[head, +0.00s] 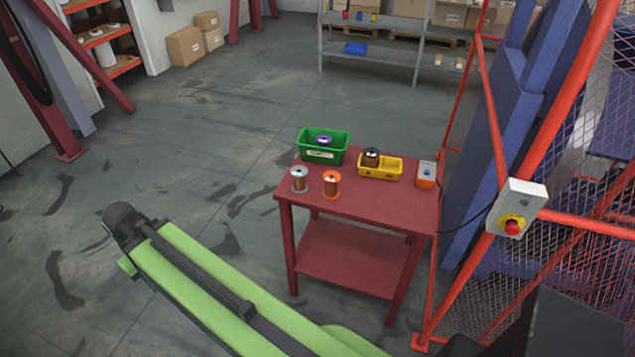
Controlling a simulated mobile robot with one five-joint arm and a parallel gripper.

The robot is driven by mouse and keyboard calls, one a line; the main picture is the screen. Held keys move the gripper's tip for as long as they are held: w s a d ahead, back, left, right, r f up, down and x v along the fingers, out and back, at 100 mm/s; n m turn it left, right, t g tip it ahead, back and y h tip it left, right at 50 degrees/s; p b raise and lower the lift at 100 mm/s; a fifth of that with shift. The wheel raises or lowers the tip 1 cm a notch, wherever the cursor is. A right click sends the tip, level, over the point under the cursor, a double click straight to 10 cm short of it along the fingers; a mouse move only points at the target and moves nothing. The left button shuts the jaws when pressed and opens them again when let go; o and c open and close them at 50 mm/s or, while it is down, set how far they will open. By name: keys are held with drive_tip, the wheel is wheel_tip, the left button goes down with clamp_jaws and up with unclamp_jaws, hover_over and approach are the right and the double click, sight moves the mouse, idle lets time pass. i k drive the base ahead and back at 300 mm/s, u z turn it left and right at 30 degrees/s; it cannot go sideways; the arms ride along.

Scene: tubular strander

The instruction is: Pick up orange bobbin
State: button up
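The orange bobbin (331,183) stands upright near the front edge of the red table (352,203) in the head view. A grey bobbin with copper-coloured winding (299,179) stands just left of it, apart from it. My green arm reaches across the lower left of the view, left of and nearer than the table. I do not see my gripper's fingers in this view. Nothing hides the orange bobbin.
On the table are a green bin (323,157) with a purple bobbin, a yellow bin (390,172) with a dark bobbin beside or in it, and an orange-grey box (426,175). A red mesh fence (560,250) stands right. Floor to the left is clear.

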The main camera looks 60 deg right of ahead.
sight(331, 179)
drive_tip(key=z, duration=0.2)
drive_tip(key=i, duration=0.95)
drive_tip(key=z, duration=0.5)
